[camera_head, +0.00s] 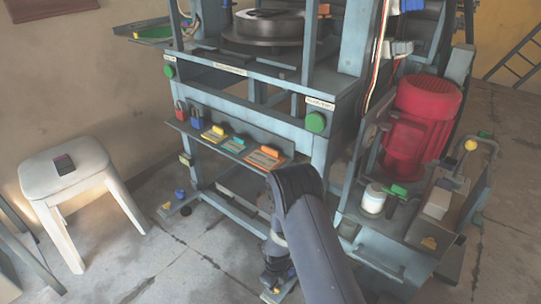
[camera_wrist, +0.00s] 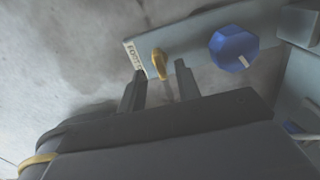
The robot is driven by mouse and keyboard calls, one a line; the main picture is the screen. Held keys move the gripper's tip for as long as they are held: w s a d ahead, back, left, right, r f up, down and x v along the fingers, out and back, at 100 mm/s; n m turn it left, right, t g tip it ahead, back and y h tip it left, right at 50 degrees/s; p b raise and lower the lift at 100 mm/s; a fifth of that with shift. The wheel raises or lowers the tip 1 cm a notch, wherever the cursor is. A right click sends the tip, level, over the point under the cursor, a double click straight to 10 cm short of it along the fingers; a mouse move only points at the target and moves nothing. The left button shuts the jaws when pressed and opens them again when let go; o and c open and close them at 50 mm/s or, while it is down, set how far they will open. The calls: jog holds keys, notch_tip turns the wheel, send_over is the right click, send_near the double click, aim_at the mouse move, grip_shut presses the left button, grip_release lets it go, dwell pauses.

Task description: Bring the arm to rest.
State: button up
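My arm (camera_head: 325,250) reaches in from the bottom, bends at a dark elbow and hangs down in front of the press. My gripper (camera_head: 278,282) is low near the floor, small and partly hidden in the head view. In the wrist view my gripper (camera_wrist: 158,85) shows two dark fingers standing apart, so it is open. A yellow knob (camera_wrist: 158,62) on a thin stem shows between and beyond the fingertips, on a grey labelled plate (camera_wrist: 195,36). I cannot tell whether a finger touches the stem. A blue knob (camera_wrist: 233,48) stands to the right on that plate.
The press frame (camera_head: 255,80) stands close behind my arm, with a shelf of padlocks and coloured tags (camera_head: 235,145). A red motor (camera_head: 422,125) and a white jar (camera_head: 373,198) are to the right. A white stool (camera_head: 75,170) stands left. Open floor lies between.

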notch_tip(320, 180, down, 2)
jog(key=shift+f+b, duration=0.1)
jog(key=shift+b, duration=0.25)
